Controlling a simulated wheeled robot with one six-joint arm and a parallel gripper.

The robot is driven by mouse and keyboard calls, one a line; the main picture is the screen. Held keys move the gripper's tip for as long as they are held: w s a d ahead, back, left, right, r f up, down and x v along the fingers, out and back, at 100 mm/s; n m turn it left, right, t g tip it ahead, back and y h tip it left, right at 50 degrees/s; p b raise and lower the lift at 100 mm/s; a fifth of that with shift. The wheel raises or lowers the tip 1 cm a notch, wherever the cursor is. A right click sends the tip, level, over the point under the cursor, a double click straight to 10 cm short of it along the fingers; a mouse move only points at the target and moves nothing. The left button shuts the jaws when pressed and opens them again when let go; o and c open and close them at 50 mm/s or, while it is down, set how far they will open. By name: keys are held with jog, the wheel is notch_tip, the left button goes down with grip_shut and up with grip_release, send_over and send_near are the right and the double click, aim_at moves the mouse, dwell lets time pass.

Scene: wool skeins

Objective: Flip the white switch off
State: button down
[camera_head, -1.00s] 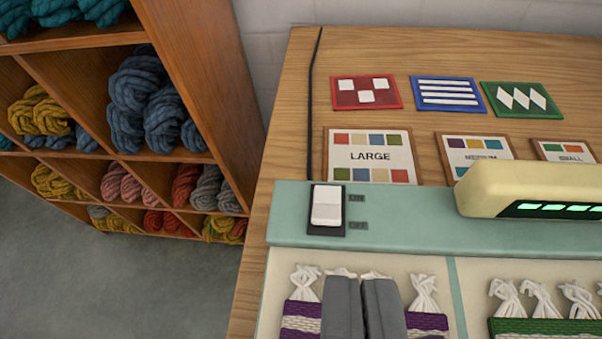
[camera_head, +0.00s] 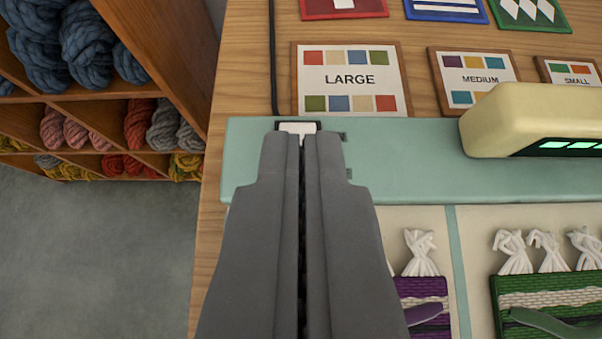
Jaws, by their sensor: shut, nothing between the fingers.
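The white switch (camera_head: 297,127) sits in a dark frame on the mint-green panel (camera_head: 400,165). Only its top edge shows; my gripper covers the rest. My gripper (camera_head: 301,140) is shut and empty, its fingertips over the lower part of the switch. I cannot tell whether the tips touch it. The ON and OFF labels beside the switch are mostly covered, with only dark edges showing to the right of the fingertips.
A cream lamp housing (camera_head: 530,120) with lit green bars stands to the right on the panel. Sample cards, such as the LARGE card (camera_head: 350,104), lie behind it. Woven bundles (camera_head: 545,292) lie in front. A wooden wool shelf (camera_head: 170,60) stands at the left.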

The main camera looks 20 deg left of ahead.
jog(key=x, duration=0.6)
jog(key=shift+s+f, duration=0.15)
jog(key=shift+f, duration=0.25)
jog(key=shift+s+d+f, duration=0.1)
jog(key=shift+s+f, duration=0.2)
jog(key=shift+f, duration=0.4)
jog(key=shift+s+d+f, duration=0.1)
jog(key=shift+s+f, duration=0.2)
jog(key=shift+f, duration=0.4)
jog(key=shift+s+f, duration=0.25)
jog(key=shift+f, duration=0.2)
jog(key=shift+r, duration=0.1)
jog(key=shift+r, duration=0.75)
